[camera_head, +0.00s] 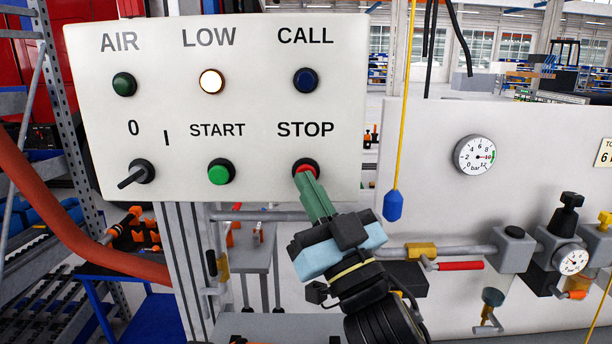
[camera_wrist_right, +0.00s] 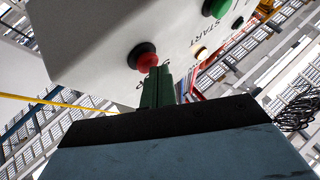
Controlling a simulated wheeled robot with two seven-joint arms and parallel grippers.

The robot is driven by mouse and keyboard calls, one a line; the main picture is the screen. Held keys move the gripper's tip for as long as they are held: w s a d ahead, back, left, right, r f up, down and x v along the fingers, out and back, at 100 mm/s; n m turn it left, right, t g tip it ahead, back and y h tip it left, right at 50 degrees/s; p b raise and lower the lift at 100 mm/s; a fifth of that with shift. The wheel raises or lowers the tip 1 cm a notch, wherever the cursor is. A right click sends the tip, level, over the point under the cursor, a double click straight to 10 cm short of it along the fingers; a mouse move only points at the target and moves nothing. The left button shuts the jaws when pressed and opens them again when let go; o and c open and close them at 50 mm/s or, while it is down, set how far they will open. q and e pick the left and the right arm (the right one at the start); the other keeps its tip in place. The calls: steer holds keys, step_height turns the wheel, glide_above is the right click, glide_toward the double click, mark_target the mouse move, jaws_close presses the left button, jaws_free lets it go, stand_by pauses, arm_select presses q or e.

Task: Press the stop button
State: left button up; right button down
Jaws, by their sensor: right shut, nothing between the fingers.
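The red stop button (camera_head: 305,167) sits in a black ring under the word STOP on a pale control panel (camera_head: 260,105). My right gripper (camera_head: 303,180) is shut and empty, its green fingers together. Its fingertips overlap the lower part of the button in the head view. In the right wrist view the red button (camera_wrist_right: 146,62) shows just beyond the tips of the green fingers (camera_wrist_right: 157,75). I cannot tell whether the tips touch it or whether it is pushed in. My left gripper is not in view.
The panel also carries a green start button (camera_head: 221,173), a black switch (camera_head: 140,173), a lit LOW lamp (camera_head: 211,81) and dark AIR and CALL lamps. A yellow cord with a blue handle (camera_head: 393,205) hangs to the right. Pipework with a red-handled valve (camera_head: 460,266) lies further right.

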steer(key=shift+w, duration=0.2)
stand_by(0.5)
steer(key=shift+s, duration=0.9)
steer(key=shift+s+p, duration=0.6)
steer(key=shift+s, duration=1.9)
steer(key=shift+f, duration=0.1)
